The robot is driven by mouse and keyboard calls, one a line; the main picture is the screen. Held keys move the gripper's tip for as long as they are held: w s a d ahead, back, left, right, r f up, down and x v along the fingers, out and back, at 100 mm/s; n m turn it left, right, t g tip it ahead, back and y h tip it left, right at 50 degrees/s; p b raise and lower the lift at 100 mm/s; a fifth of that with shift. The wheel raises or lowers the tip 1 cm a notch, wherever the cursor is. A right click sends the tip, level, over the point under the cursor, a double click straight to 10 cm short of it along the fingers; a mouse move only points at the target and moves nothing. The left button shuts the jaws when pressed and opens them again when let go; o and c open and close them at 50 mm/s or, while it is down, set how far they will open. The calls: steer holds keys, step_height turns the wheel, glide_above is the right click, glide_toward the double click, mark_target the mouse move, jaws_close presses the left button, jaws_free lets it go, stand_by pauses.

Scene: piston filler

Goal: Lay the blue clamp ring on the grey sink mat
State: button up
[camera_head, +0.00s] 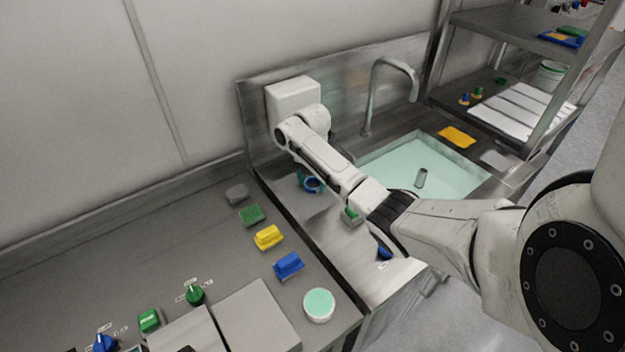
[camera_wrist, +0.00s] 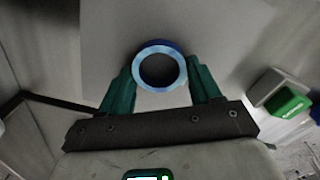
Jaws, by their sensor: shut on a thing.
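The blue clamp ring (camera_wrist: 160,45) is held between the two teal fingers of my gripper (camera_wrist: 160,72) in the wrist view. The fingers grip it from its left and right sides. In the head view the ring (camera_head: 318,189) shows as a small blue loop beside my gripper (camera_head: 303,180), over the left part of the sink unit. The grey sink mat (camera_head: 312,208) is a flat grey sheet there, just below the ring. In the wrist view the mat (camera_wrist: 105,40) fills the area behind the ring. I cannot tell whether the ring touches it.
A green block on a grey base (camera_wrist: 285,103) stands right of the mat in the wrist view. A blue knob (camera_head: 384,253) is at the sink unit's front. The basin (camera_head: 440,175) and tap (camera_head: 372,95) lie right. Several coloured blocks line the left counter.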

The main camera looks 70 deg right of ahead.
steer(key=shift+f, duration=0.1)
steer(key=o, duration=0.6)
steer(key=shift+f, duration=0.1)
steer(key=o, duration=0.5)
step_height(320, 180, up, 12)
steer(key=shift+r, duration=0.25)
